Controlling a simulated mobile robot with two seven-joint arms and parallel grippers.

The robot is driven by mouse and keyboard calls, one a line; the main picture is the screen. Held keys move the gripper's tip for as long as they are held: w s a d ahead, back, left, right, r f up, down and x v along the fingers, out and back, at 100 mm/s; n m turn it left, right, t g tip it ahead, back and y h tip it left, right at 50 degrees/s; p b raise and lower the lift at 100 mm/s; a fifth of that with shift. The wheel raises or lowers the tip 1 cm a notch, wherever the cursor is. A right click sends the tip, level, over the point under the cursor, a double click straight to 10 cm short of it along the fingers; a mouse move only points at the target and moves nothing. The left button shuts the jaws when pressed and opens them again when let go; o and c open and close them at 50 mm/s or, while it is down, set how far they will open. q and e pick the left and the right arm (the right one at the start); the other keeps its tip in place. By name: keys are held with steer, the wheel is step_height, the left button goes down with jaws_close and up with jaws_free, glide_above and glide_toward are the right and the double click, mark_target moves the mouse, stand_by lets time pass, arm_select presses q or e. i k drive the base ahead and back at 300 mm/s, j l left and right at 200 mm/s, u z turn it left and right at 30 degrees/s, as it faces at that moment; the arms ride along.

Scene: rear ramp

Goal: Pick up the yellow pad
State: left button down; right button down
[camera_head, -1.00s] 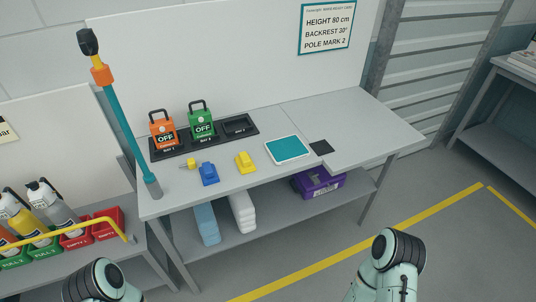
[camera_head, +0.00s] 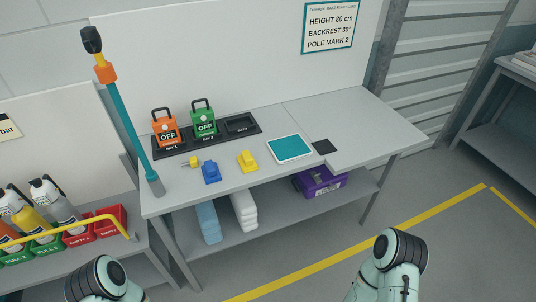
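The yellow pad (camera_head: 247,161) looks like a small yellow block with a raised part on top. It lies on the grey workbench (camera_head: 350,125), near the front edge, between a blue block of similar shape (camera_head: 211,172) and a white-framed teal panel (camera_head: 290,148). Nothing touches or covers it. Only rounded links of my two arms show at the bottom of the view, well short of the bench. Neither gripper is visible.
Behind the pad, an orange unit (camera_head: 165,128) and a green unit (camera_head: 203,119) stand in a black tray (camera_head: 242,127). A teal pole (camera_head: 130,125) rises at the bench's left end. A purple case (camera_head: 320,183) sits on the lower shelf. Floor in front is clear.

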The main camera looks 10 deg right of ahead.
mark_target(246, 160)
steer(key=i+l, duration=0.2)
steer(key=l, duration=0.15)
steer(key=i+l, duration=0.25)
steer(key=i+l+u, duration=0.2)
steer(key=l+u, duration=0.15)
steer(key=l, duration=0.3)
steer(key=i+l+u, duration=0.2)
steer(key=l, duration=0.15)
